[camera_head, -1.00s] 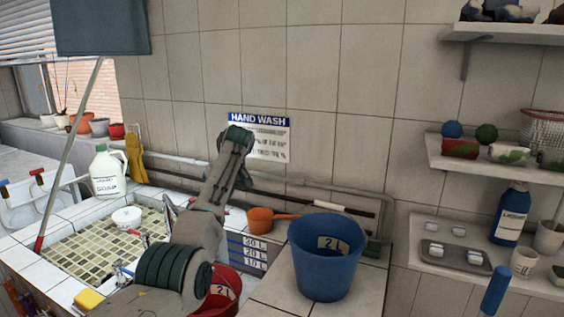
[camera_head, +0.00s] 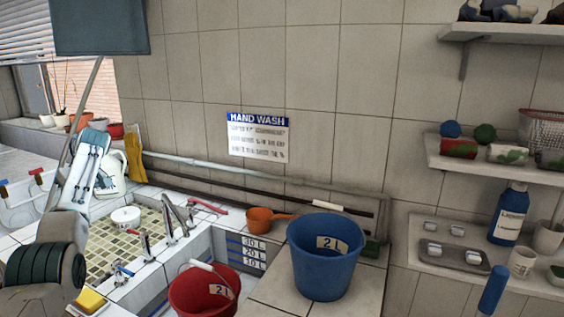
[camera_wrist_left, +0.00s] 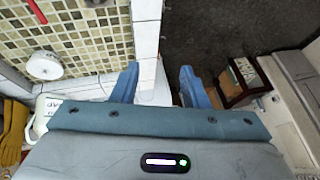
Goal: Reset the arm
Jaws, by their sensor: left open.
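My left arm comes in from the left of the head view, folded upward in front of the white jug (camera_head: 113,172). Its gripper end is near the top of that arm, but the fingers are not clear there. In the left wrist view my left gripper (camera_wrist_left: 155,85) shows two blue fingers spread apart with nothing held between them. Below the fingers in that view are a white tiled edge and a dark floor.
A red bucket (camera_head: 203,290) stands in the sink basin, and a blue bucket (camera_head: 326,258) stands on the tiled ledge. An orange scoop (camera_head: 262,220) lies behind them. A faucet (camera_head: 176,218) rises beside the mosaic basin (camera_head: 112,243). Shelves with bottles and cups line the right wall.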

